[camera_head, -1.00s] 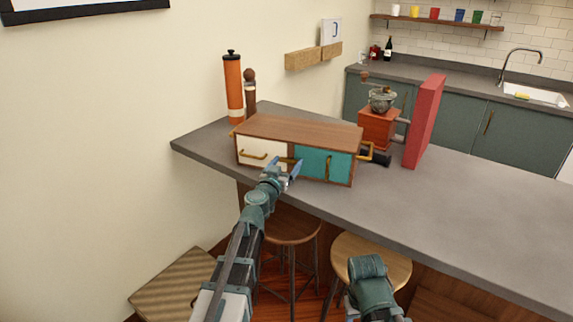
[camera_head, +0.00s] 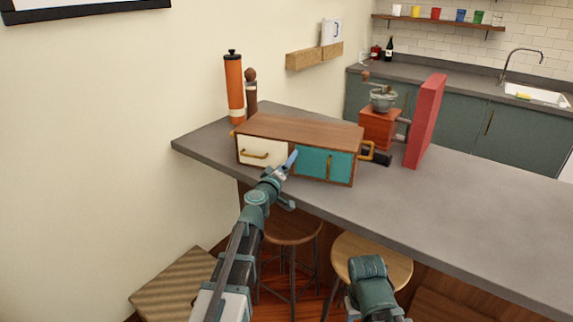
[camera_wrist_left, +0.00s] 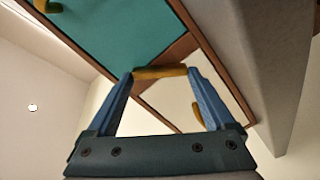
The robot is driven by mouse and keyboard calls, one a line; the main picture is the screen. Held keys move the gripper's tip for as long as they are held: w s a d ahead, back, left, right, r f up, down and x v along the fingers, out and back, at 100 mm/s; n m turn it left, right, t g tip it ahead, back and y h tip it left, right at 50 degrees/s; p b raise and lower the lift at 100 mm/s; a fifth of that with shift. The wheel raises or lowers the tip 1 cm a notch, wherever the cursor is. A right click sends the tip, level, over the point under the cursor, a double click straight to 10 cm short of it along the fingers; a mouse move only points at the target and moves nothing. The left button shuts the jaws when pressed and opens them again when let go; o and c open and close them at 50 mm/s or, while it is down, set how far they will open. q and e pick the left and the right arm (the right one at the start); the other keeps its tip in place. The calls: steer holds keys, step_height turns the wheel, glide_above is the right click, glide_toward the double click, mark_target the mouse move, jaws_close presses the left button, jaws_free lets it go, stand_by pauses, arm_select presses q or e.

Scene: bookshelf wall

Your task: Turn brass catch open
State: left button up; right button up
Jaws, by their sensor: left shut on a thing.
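The wooden cabinet (camera_head: 300,128) stands on the grey counter, with a cream front (camera_head: 262,152) at left and a teal door (camera_head: 325,164) at right. The brass catch (camera_wrist_left: 160,72) lies between the two fronts. My left gripper (camera_wrist_left: 160,73) is shut on it, with one blue finger at each end of the catch. In the head view my left gripper (camera_head: 289,175) is at the cabinet's front, its fingers one above the other, and it hides the catch. Of my right arm only a teal link shows at the lower middle; its gripper is not visible.
An orange cylinder (camera_head: 234,88) and a brown mill (camera_head: 251,95) stand behind the cabinet. A coffee grinder (camera_head: 378,125) and a red upright panel (camera_head: 424,120) stand to its right. Stools (camera_head: 372,255) are below the counter edge. The right counter is clear.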

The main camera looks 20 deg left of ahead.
arm_select(q)
steer(key=n, duration=0.3)
steer(key=shift+f+n, duration=0.1)
steer(key=shift+n, duration=1.9)
arm_select(e)
steer(key=shift+f, duration=0.2)
arm_select(q)
steer(key=o, duration=1.1)
steer(key=shift+a, duration=0.1)
steer(key=shift+s, duration=0.1)
